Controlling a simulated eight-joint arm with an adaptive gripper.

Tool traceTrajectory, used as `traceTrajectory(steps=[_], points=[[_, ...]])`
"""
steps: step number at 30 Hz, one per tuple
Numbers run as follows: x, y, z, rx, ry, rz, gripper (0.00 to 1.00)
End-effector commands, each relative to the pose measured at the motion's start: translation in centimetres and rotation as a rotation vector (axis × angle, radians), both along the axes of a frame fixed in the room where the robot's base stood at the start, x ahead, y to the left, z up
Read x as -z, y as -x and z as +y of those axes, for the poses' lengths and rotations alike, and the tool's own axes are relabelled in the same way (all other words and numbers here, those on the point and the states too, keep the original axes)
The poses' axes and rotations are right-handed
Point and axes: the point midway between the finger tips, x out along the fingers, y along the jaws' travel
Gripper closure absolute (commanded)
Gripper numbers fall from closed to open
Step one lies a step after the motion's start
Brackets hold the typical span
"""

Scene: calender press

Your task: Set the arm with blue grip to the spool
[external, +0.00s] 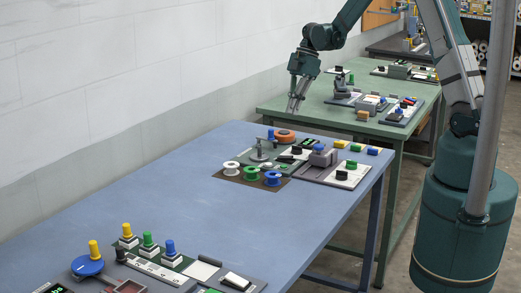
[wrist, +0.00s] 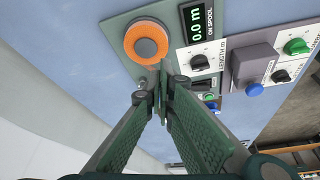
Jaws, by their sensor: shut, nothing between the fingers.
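My gripper (external: 293,108) is shut and empty, pointing down above the far end of the blue table. Its closed fingers (wrist: 161,88) also fill the lower middle of the wrist view. An orange disc with a grey centre (wrist: 148,42), which may be the spool, sits beyond the fingertips beside a display marked "ON SPOOL" reading 0.0 m (wrist: 197,22). The disc also shows in the external view (external: 285,135). A small blue grip (external: 271,134) stands just left of it; its arm cannot be made out clearly. The fingers may hide it in the wrist view.
White, green and blue reels (external: 272,178) stand on a brown mat in front of a grey post (external: 260,152). A grey box (external: 322,156) and knobs are at right. More panels lie at the near end of the blue table (external: 190,190); its middle is clear.

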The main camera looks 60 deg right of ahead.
Motion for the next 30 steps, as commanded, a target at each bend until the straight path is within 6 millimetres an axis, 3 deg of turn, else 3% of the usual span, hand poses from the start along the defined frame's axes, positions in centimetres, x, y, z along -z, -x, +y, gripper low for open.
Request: traceTrajectory(steps=[13,21,30], points=[[6.1,-0.8,2.3,0.0,0.0,0.0,1.0],[5.9,-1.7,5.3,-0.002,0.0,-0.001,1.0],[5.9,-2.0,6.1,0.001,0.0,0.0,1.0]])
